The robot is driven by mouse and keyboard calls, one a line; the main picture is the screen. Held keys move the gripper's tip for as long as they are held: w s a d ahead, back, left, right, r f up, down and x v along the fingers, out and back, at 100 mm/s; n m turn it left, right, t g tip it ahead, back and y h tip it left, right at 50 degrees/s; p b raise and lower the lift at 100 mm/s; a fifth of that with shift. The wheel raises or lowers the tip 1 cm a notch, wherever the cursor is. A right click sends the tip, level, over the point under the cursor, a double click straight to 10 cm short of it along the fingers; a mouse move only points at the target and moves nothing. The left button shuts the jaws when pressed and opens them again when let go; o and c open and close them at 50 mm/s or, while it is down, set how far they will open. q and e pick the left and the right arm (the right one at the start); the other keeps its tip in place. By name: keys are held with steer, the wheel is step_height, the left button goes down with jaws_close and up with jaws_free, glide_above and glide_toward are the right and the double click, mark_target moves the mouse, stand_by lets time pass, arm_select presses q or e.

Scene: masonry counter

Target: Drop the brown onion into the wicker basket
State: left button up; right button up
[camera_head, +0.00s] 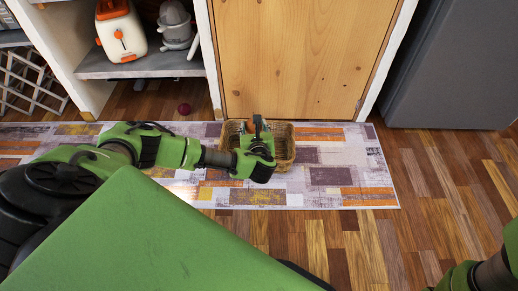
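The wicker basket (285,150) stands on the patterned rug in front of the wooden door. My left gripper (257,126) is over the left part of the basket, and my arm reaches it from the left. The gripper's body hides much of the basket's inside. I cannot make out clearly whether its fingers are open or shut, or whether anything is between them. I see no brown onion that I can be sure of. Only part of my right arm shows at the lower right corner; its gripper is out of view.
A small dark red round thing (184,109) lies on the floor at the rug's back edge. Behind it a shelf (140,66) holds a white and orange toaster (121,32) and a grey appliance (176,25). Wood floor to the right is clear, before a grey cabinet (450,70).

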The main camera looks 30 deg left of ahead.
arm_select(q)
steer(key=shift+o, duration=1.3)
steer(key=v, duration=1.2)
steer(key=shift+r, duration=0.1)
